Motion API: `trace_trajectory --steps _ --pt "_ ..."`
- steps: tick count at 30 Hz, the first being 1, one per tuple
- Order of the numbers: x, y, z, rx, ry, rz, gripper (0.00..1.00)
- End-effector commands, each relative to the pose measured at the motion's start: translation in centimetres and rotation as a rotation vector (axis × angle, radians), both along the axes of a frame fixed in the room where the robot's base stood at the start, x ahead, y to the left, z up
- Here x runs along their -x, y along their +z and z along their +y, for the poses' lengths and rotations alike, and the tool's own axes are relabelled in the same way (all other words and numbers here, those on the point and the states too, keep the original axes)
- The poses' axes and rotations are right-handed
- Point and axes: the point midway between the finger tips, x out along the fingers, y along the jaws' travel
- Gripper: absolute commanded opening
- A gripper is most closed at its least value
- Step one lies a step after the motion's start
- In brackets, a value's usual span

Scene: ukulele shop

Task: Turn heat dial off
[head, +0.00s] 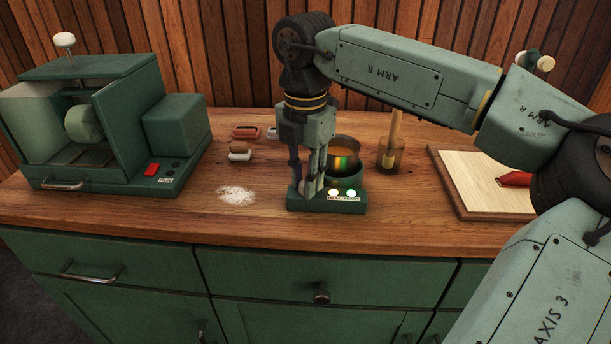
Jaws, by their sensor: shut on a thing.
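A small green heater (352,206) stands near the front edge of the wooden counter. A pot (342,149) of amber liquid sits on it, with a coloured band on its side. Two small lights (342,193) glow on the heater's front, over a small label. My gripper (309,192) points straight down at the heater's front left corner, left of the lights. Its fingers are shut on the heat dial, which they largely hide. I cannot tell which way the dial points.
A green machine (110,125) with a red switch stands at the left. White powder (236,195) lies left of the heater. A brush jar (391,155) stands right of the pot, and a pale board (478,185) with a red tool lies farther right.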

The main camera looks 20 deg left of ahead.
Motion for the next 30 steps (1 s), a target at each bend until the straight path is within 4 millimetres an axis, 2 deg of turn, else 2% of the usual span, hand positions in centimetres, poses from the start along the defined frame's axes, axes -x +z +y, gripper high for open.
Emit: trace_trajectory --steps 10,16,30 --pt "0.01 0.00 -0.02 0.001 0.010 0.000 0.00" --pt "-0.01 -0.02 -0.03 0.001 0.072 0.000 0.00" --pt "-0.04 -0.01 -0.04 0.000 0.459 0.001 0.00"
